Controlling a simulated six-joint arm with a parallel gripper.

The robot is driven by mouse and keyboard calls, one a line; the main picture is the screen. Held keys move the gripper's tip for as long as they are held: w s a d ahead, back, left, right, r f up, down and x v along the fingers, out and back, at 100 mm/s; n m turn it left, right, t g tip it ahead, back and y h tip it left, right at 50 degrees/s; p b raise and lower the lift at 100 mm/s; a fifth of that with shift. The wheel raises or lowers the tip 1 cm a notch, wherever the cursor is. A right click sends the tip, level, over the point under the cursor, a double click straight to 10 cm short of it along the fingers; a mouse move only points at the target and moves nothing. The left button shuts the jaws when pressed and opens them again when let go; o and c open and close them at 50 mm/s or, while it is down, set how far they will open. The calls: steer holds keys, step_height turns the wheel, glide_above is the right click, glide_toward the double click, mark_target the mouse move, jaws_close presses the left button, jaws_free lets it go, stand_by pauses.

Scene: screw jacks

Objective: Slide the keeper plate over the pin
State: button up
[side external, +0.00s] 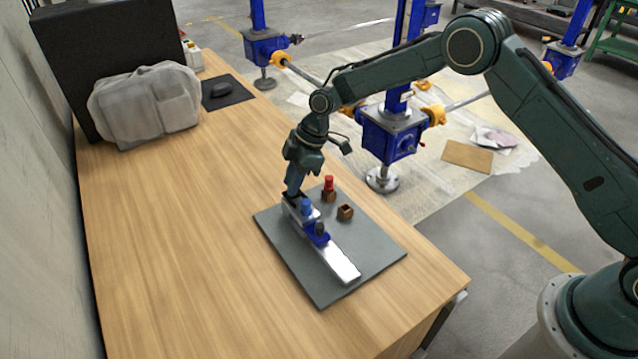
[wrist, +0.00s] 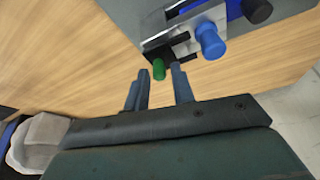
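A silver metal assembly (side external: 338,262) lies along the grey mat, with an upright blue peg (side external: 306,207) near its far end and a dark blue part (side external: 317,234) across its middle. The blue peg also shows in the wrist view (wrist: 210,40). Beside it there, a black piece (wrist: 178,50) and a short green peg (wrist: 159,69) stand at the assembly's end. I cannot tell for sure which part is the keeper plate or the pin. My gripper (wrist: 158,84) is open at this end, its fingers apart, with the green peg showing in the gap between their tips.
The mat (side external: 285,252) lies near the wooden table's (side external: 190,240) right edge. A brown block with a red peg (side external: 329,187) and an open brown block (side external: 345,212) stand right of the assembly. A grey bag (side external: 147,105) sits farther back. The table's left side is clear.

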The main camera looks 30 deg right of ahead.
jaws_close()
steer(key=shift+s, duration=1.45)
steer(key=shift+o, duration=1.8)
jaws_free()
steer(key=shift+f, duration=0.1)
